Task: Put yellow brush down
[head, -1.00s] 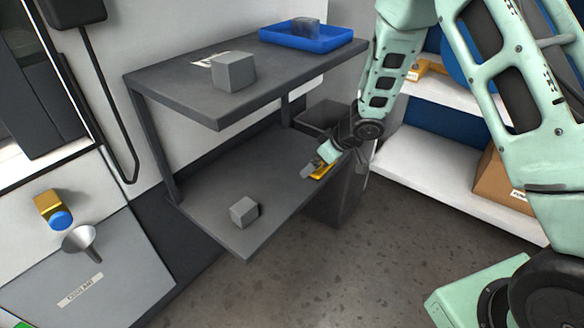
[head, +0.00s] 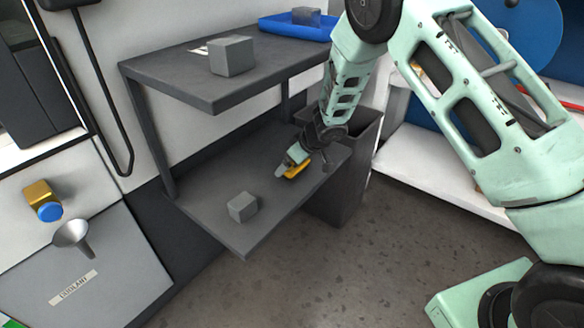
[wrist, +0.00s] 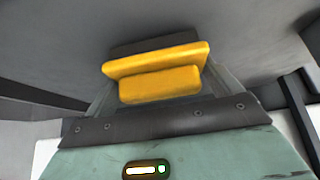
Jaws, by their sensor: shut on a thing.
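The yellow brush (head: 296,170) is in my gripper (head: 290,168), over the right part of the lower shelf (head: 215,180) of the dark grey two-level table. My gripper is shut on the brush. In the wrist view the yellow brush (wrist: 158,75) lies across between the fingers of my gripper (wrist: 160,88), with a dark grey surface beyond it. The brush is close to the lower shelf; I cannot tell whether it touches it. The brush's underside is hidden.
A grey cube (head: 242,207) sits on the lower shelf, left of my gripper. The upper shelf (head: 170,70) overhead holds another grey cube (head: 231,56) and a blue tray (head: 290,27). A dark bin (head: 350,180) stands at the right. The shelf middle is clear.

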